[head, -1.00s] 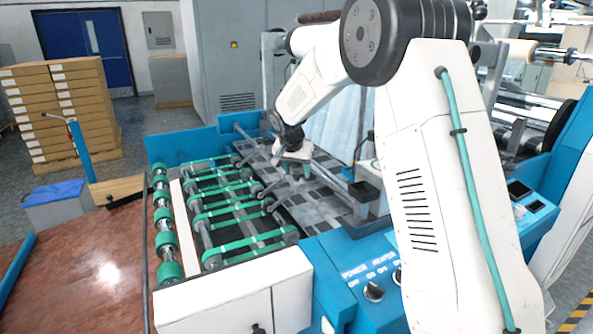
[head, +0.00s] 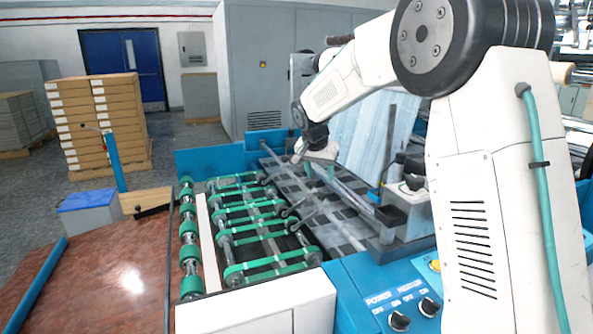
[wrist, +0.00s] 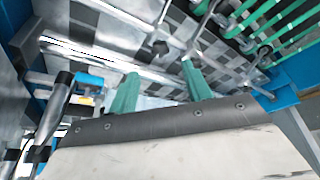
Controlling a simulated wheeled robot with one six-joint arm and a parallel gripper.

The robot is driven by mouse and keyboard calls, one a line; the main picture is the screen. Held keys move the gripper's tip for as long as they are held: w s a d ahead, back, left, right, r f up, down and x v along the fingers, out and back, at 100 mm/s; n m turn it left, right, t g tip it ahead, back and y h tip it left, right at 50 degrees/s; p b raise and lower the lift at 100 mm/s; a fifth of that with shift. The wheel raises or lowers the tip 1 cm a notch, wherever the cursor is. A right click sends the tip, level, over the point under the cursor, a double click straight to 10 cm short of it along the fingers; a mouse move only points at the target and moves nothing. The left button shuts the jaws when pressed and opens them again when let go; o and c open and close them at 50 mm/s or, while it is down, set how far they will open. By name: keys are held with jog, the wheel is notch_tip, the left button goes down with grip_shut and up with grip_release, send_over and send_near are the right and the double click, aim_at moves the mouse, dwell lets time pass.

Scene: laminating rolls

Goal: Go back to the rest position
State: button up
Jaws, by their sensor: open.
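My gripper (head: 318,170) hangs above the dark patterned bed of the laminating machine (head: 335,225) in the head view, held by my white arm. In the wrist view, my gripper's two green fingers (wrist: 160,90) stand apart with nothing between them. Below them show metal bars and the grey-checked bed. In the head view the fingers are small and partly hidden by the gripper body.
Green belt rollers (head: 245,225) lie left of the bed. A control panel with knobs (head: 400,320) is at the front. A reddish table (head: 100,265) is at left, with stacked boxes (head: 100,125) behind it. Open floor lies by the blue door (head: 122,70).

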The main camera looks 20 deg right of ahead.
jog(key=s+a+n+y, duration=0.1)
jog(key=s+a+n, duration=0.1)
jog(key=s, duration=1.3)
jog(key=s+a+r+n+g+y, duration=0.1)
jog(key=s+a+n, duration=0.1)
jog(key=s, duration=1.4)
jog(key=s+a+r+n+y, duration=0.1)
jog(key=s+a+n, duration=0.2)
jog(key=s, duration=1.2)
jog(key=shift+s+n+g, duration=0.2)
jog(key=shift+n+g, duration=0.2)
jog(key=shift+n, duration=0.4)
